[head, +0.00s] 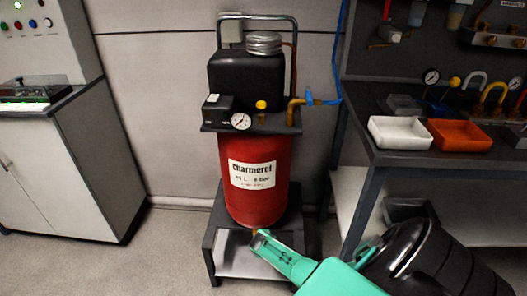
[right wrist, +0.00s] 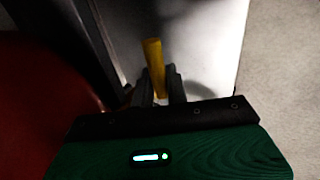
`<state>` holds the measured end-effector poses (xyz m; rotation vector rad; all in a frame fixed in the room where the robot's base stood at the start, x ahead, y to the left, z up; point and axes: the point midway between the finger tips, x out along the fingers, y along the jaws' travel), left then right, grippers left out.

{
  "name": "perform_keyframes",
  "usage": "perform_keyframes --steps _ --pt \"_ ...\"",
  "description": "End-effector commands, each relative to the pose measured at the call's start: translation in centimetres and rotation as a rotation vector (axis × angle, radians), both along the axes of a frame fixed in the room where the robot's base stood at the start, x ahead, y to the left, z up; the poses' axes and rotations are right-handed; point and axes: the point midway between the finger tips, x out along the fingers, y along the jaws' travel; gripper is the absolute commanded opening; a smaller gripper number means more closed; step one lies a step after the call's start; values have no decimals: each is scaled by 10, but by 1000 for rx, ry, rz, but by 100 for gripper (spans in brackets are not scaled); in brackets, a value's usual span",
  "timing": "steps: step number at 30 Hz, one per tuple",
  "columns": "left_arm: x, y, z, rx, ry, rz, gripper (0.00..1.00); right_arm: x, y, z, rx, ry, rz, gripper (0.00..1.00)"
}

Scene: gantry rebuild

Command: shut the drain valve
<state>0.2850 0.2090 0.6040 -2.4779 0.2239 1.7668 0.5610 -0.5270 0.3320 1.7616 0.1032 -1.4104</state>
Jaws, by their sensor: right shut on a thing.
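The red tank (head: 258,185) with a white label stands on a low dark stand (head: 212,225). My right gripper (head: 259,238) is at the tank's lower front edge. In the right wrist view, a yellow lever (right wrist: 153,58), which looks like the drain valve's handle, sits between the dark fingers of my right gripper (right wrist: 158,90). The gripper is shut on it, and its far end sticks out past the fingertips. The valve body is hidden by the gripper. The red tank also shows in the right wrist view (right wrist: 40,110), close on the left. My left gripper is not in view.
Above the tank are a pressure gauge (head: 241,121), a black box (head: 217,103) and a brass pipe with a blue hose (head: 335,98). A workbench (head: 430,158) with a white tray (head: 400,133) and an orange tray (head: 461,135) stands right. The floor (head: 165,245) left of the stand is clear.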

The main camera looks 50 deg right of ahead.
Motion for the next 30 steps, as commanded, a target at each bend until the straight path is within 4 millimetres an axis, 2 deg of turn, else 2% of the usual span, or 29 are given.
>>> perform_keyframes --steps 14,15,17,26,30 --pt "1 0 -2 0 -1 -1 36 3 1 2 -8 5 3 0" --pt "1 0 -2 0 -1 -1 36 3 1 2 -8 5 3 21" --pt "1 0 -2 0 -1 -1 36 3 1 2 -8 5 3 33" --pt "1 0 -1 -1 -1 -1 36 1 1 2 -8 8 2 34" --pt "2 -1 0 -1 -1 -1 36 -1 3 7 -8 8 2 34"
